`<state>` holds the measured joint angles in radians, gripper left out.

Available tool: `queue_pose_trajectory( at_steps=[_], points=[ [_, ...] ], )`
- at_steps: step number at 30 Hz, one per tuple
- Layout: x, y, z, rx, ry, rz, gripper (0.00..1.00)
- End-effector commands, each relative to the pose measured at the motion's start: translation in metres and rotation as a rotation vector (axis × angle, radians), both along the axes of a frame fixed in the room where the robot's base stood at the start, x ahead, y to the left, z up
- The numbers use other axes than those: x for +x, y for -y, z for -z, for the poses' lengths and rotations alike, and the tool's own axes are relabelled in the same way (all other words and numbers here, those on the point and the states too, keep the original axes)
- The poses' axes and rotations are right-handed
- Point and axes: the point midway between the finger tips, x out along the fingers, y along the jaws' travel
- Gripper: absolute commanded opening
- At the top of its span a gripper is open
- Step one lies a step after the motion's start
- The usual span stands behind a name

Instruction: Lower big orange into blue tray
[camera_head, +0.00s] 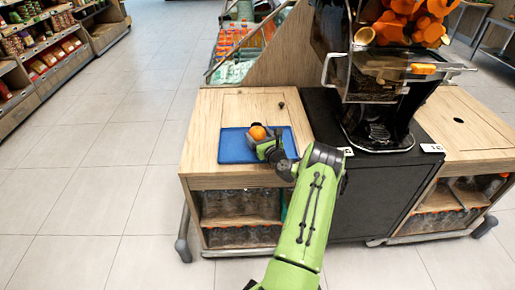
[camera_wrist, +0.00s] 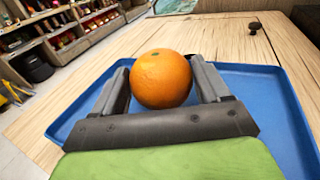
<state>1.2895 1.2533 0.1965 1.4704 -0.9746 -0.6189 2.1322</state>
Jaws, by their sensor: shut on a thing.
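A big orange (camera_head: 257,132) is between the fingers of my gripper (camera_head: 260,137) in the head view. The orange (camera_wrist: 161,79) also shows in the wrist view, with a grey finger against each side. My gripper (camera_wrist: 163,84) is shut on it. The blue tray (camera_head: 232,148) lies flat on the wooden counter, and the orange is over its area. The tray's blue floor (camera_wrist: 262,90) and raised rim surround the gripper in the wrist view. Whether the orange touches the tray floor is hidden by the gripper.
The black juicer (camera_head: 378,100) with oranges on top stands right of the tray. The wooden counter (camera_head: 237,105) is bare behind the tray, except for a small dark knob. Shelves of bottles (camera_head: 240,205) are below. Open floor (camera_head: 90,180) lies to the left.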

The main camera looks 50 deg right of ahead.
Motion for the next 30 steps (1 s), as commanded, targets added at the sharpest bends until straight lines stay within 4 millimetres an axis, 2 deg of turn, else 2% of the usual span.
queue_pose_trajectory(
  at_steps=[1,6,14,17,27,30],
  points=[
    [0.000,0.000,-0.001,-0.001,0.002,0.000,0.77],
    [0.000,0.000,-0.001,0.000,0.001,0.000,1.00],
    [-0.004,-0.001,0.000,0.001,-0.003,0.001,1.00],
    [-0.020,-0.008,-0.001,0.006,-0.003,0.002,1.00],
    [-0.105,-0.050,-0.007,0.010,0.001,0.006,1.00],
    [-0.124,-0.060,-0.008,0.008,0.003,0.005,1.00]
  ],
)
